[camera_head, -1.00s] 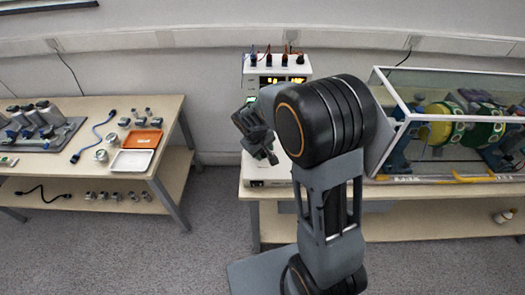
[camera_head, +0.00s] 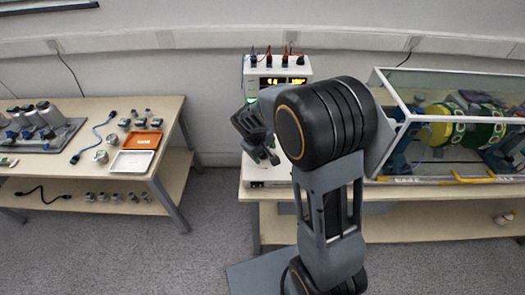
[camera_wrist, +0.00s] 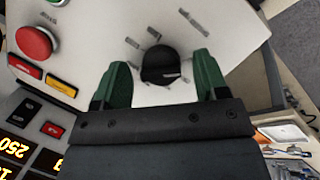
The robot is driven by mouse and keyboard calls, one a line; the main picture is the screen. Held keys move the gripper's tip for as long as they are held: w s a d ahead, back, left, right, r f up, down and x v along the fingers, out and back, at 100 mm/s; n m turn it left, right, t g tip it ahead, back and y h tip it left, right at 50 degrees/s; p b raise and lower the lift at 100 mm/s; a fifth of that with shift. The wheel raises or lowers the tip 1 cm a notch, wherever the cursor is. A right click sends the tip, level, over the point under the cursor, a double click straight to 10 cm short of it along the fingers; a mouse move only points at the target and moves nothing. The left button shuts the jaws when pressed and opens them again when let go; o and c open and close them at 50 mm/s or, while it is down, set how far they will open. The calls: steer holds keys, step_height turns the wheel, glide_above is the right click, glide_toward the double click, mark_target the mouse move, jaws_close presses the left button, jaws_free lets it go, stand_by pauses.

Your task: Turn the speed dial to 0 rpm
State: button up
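The speed dial (camera_wrist: 160,64) is a round black knob on a pale panel in the wrist view, with a small light mark at its lower right edge. Grey tick labels ring its far side. My gripper (camera_wrist: 161,72) has its green fingers apart on the left and right of the dial, with narrow gaps showing. Contact cannot be made out. In the head view my gripper (camera_head: 258,134) is at the front of the white control unit (camera_head: 252,171), and my arm hides the dial. An orange display (camera_wrist: 14,148) reads 250, seen turned over.
A red mushroom button (camera_wrist: 34,41), a yellow button (camera_wrist: 60,86), a red button (camera_wrist: 25,72) and a green button are left of the dial. A power supply (camera_head: 300,68) stands behind. A clear-walled machine enclosure (camera_head: 400,183) is right of my arm.

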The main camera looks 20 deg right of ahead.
steer(key=v, duration=1.3)
steer(key=shift+a+r, duration=0.15)
steer(key=shift+r, duration=0.2)
